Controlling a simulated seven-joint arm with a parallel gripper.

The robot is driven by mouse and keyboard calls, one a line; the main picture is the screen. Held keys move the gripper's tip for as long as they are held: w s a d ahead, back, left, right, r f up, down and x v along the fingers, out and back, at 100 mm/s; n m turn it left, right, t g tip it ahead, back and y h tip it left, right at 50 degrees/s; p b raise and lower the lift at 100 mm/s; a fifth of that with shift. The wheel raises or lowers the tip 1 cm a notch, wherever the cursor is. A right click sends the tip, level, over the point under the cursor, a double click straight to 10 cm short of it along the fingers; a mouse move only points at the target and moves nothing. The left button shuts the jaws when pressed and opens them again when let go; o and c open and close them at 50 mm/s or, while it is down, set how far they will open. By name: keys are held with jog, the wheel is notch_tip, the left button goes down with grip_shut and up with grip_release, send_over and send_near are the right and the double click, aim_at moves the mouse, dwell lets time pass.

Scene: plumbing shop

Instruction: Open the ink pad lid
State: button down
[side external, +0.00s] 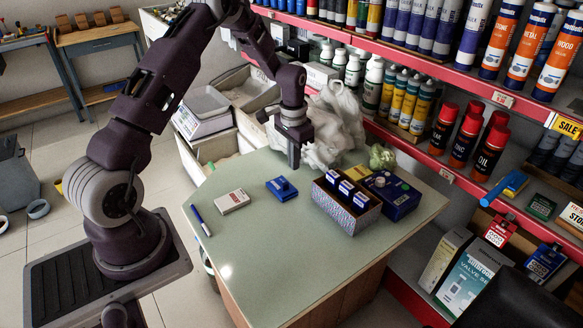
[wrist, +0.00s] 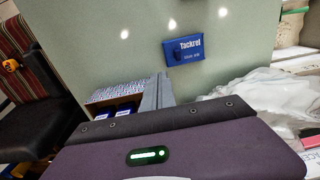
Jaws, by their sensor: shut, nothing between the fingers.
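The ink pad (side external: 282,189) is a small blue case lying flat on the pale green table (side external: 262,240), with its lid apparently down. A small raised part shows on top. The wrist view shows the ink pad (wrist: 184,50) with white lettering and a dark knob at its left edge. My gripper (side external: 294,163) is shut and empty, pointing down above the table, behind and slightly right of the pad in the side view. In the wrist view its fingers (wrist: 157,90) are together, apart from the pad.
A patterned box (side external: 345,205) holding several small blue boxes stands right of the pad, beside a dark blue box (side external: 391,194). A white box (side external: 232,201) and a blue pen (side external: 201,220) lie to the left. White plastic bags (side external: 335,125) are behind. The table front is clear.

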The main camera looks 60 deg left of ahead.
aim_at(278, 184)
jog(key=f, duration=0.7)
jog(key=a+f, duration=0.1)
jog(key=f, duration=0.3)
jog(key=shift+f, duration=0.15)
jog(key=shift+s+d+f, duration=0.1)
jog(key=shift+s+f, duration=0.05)
jog(key=shift+f, duration=0.4)
jog(key=shift+s+a, duration=0.1)
jog(key=shift+a, duration=3.6)
jog(key=shift+d+g, duration=0.2)
jog(key=shift+g, duration=0.1)
jog(key=shift+w+a+r, duration=0.1)
jog(key=shift+r, duration=1.7)
jog(key=shift+w+r, duration=0.1)
jog(key=shift+r, duration=1.65)
